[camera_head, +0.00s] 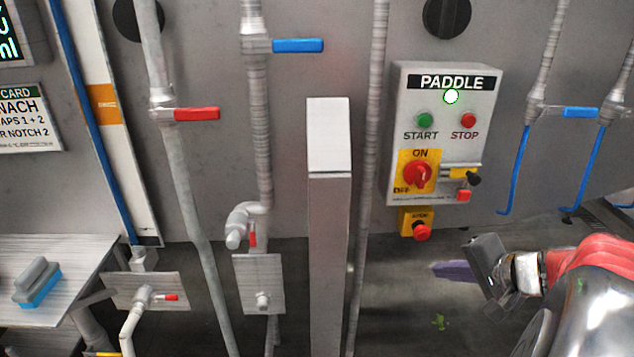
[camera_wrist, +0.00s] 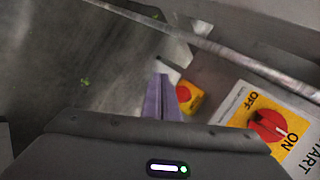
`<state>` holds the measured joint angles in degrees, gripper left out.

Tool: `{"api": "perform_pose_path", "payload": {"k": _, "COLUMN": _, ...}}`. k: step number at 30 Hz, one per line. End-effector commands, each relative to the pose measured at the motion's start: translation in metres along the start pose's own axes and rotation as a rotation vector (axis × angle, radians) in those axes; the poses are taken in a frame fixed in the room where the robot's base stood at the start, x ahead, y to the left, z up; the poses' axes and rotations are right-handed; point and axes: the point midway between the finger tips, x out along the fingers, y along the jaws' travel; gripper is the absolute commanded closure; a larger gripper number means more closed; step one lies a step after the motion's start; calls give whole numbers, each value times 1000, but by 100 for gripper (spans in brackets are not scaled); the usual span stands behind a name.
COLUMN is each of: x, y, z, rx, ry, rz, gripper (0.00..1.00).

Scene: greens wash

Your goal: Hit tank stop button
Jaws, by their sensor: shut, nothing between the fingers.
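A grey control box marked PADDLE (camera_head: 402,120) hangs on the wall. It has a green START button (camera_head: 425,120) and a red STOP button (camera_head: 468,121). Below it is a small yellow box (camera_head: 407,216) with a red mushroom button (camera_head: 422,232); its label is too small to read. In the wrist view the red button (camera_wrist: 183,94) shows just right of my fingertips, partly hidden by them. My gripper (camera_head: 440,268) has purple fingers, shut and empty, below and right of the yellow box. The fingers also show in the wrist view (camera_wrist: 163,95). I see no contact with the button.
A grey post (camera_head: 329,240) and a thin pipe (camera_head: 367,120) stand left of the box. Blue-handled valves (camera_head: 580,113) are to the right.

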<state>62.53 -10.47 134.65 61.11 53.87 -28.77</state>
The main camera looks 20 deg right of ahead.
Motion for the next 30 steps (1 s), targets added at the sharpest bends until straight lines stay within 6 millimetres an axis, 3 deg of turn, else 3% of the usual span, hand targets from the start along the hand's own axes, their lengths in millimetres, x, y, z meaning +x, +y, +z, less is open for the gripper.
{"api": "perform_pose_path", "payload": {"k": 18, "x": 44, "y": -32, "z": -32, "rx": -1, "ry": 0, "rz": 0, "gripper": 100}}
{"api": "perform_pose_path", "payload": {"k": 30, "x": 50, "y": -36, "z": -37, "rx": 2, "ry": 2, "rz": 0, "gripper": 100}}
